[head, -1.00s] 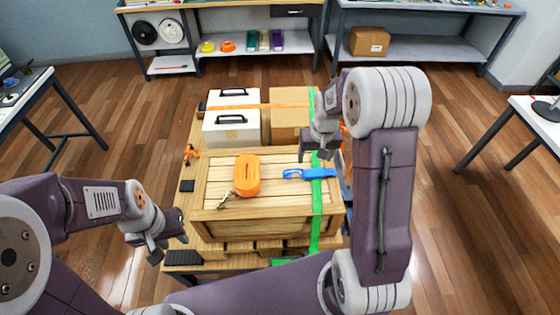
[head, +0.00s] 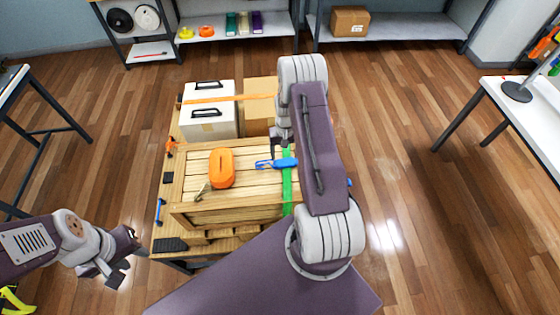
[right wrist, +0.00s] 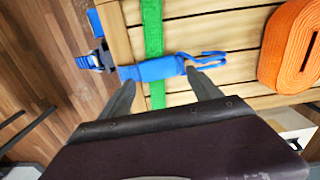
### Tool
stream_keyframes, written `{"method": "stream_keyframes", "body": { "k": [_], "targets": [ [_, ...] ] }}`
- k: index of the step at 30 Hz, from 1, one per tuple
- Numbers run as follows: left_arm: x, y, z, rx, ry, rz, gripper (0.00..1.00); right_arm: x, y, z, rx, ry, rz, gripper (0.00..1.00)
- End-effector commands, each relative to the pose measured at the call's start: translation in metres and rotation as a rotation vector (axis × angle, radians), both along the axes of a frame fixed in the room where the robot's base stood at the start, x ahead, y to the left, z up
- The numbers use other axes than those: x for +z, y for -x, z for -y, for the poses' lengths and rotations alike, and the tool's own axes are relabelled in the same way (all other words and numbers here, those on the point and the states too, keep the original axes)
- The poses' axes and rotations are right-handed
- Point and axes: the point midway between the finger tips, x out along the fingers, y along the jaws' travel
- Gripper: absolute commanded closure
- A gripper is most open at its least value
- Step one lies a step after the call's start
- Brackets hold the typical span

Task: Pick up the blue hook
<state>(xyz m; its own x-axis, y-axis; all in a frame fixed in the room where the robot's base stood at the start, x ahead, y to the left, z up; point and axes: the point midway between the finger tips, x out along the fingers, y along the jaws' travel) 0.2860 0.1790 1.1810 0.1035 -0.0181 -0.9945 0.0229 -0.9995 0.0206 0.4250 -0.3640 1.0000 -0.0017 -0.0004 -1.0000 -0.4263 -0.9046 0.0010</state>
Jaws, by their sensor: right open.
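The blue hook (head: 265,164) lies on top of the wooden crate (head: 200,160), at the end of a short blue strap (head: 285,163). In the right wrist view the hook (right wrist: 208,60) lies right of the green strap (right wrist: 153,40), and the blue webbing (right wrist: 150,70) crosses over it. My right gripper (head: 282,140) is above the crate near the hook, partly hidden by its own arm. In the right wrist view its open fingers (right wrist: 160,88) point toward the webbing, with nothing between them. My left gripper (head: 118,268) hangs left of the wooden platform, away from the hook; its jaw gap is unclear.
An orange strap roll (head: 222,168) sits on the crate left of the hook. A white case (head: 208,125) and a cardboard box (head: 258,112) stand behind. An orange strap runs over them. A side table (head: 520,110) stands right; floor between is clear.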

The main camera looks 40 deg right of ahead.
Motion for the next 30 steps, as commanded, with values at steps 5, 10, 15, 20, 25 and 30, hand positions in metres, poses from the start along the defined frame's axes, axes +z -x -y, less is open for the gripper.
{"method": "stream_keyframes", "body": {
  "k": [5,10,15,20,25,30],
  "targets": [
    [0.004,0.000,0.000,0.000,0.000,0.000,0.64,-0.006,0.000,0.000,0.000,0.000,0.001,0.27],
    [0.025,0.000,0.000,0.000,0.000,0.000,0.64,-0.026,0.003,0.002,0.000,-0.001,-0.003,0.27],
    [0.031,0.000,0.000,0.000,0.000,0.000,0.64,-0.052,0.002,0.002,0.000,0.000,0.001,0.27],
    [0.030,0.000,0.000,0.000,0.000,0.000,0.64,-0.057,0.002,0.003,0.000,0.001,0.003,0.27],
    [0.030,0.000,0.000,0.000,0.000,0.000,0.64,-0.057,0.002,0.003,0.000,0.001,0.003,0.44],
    [0.030,0.000,0.000,0.000,0.000,0.000,0.64,-0.057,0.002,0.003,0.000,0.001,0.003,0.85]
  ]
}}
